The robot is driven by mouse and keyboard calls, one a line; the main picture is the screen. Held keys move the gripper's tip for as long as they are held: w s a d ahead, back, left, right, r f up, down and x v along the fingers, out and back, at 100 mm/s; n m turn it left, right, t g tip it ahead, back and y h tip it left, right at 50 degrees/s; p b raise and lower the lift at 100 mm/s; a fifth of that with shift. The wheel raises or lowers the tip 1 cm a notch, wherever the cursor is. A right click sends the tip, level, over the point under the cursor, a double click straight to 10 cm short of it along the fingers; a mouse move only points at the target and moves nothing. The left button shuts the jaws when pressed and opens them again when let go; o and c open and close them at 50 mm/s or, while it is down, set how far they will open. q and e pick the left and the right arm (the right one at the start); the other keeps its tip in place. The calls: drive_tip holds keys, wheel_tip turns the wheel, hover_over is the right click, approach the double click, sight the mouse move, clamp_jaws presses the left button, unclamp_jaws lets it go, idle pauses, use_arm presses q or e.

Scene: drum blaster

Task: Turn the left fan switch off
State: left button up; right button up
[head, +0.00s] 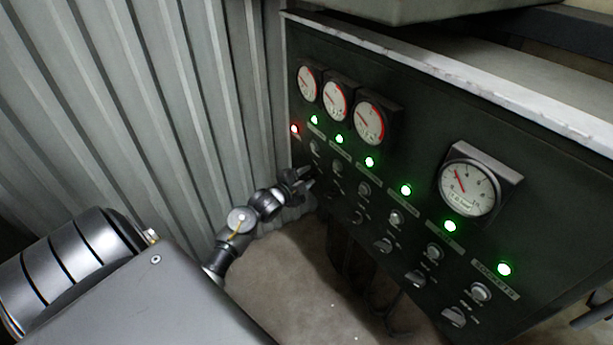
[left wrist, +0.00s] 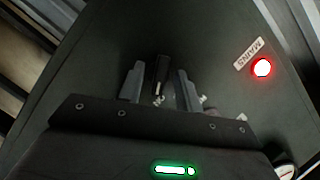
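A dark control panel (head: 330,60) carries rows of knobs and switches under indicator lamps. My left gripper (head: 307,181) is at the panel's left end, close to its lower switches. In the left wrist view, my left gripper (left wrist: 160,72) has its fingers apart on either side of a dark switch handle (left wrist: 162,67). Whether the fingers touch it I cannot tell. A red lamp (left wrist: 262,68) beside a MAINS label (left wrist: 249,53) is lit to the right. My right gripper is not in view.
Three round gauges (head: 336,100) sit at the panel's upper left, and a larger gauge (head: 467,190) is further right. Several green lamps (head: 405,190) are lit. A corrugated metal wall (head: 150,90) stands left of the panel. Bare floor (head: 290,280) shows below.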

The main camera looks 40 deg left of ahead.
use_arm(q)
drive_tip(key=shift+w, duration=0.2)
drive_tip(key=shift+c, duration=0.2)
drive_tip(key=c, duration=0.6)
drive_tip(key=shift+r+n+p, duration=0.15)
drive_tip(key=shift+n+p, duration=0.15)
drive_tip(key=shift+p, duration=0.45)
drive_tip(key=n+p, duration=0.1)
drive_tip(key=p, duration=0.1)
drive_tip(key=n+g+h+p, duration=0.1)
drive_tip(key=p, duration=0.1)
drive_tip(key=shift+a+r+n+h+p, duration=0.1)
drive_tip(key=shift+r+n+h+p, duration=0.1)
drive_tip(key=shift+n+h+p, duration=0.15)
drive_tip(key=n+g+h+p, duration=0.1)
drive_tip(key=n+p, duration=0.1)
drive_tip(key=shift+n+p, duration=0.25)
drive_tip(key=shift+p, duration=0.1)
drive_tip(key=shift+c, duration=0.2)
drive_tip(key=shift+a+f+n+g+h+p, duration=0.15)
drive_tip(key=shift+n+g+h+p, duration=0.35)
drive_tip(key=shift+n+h, duration=0.7)
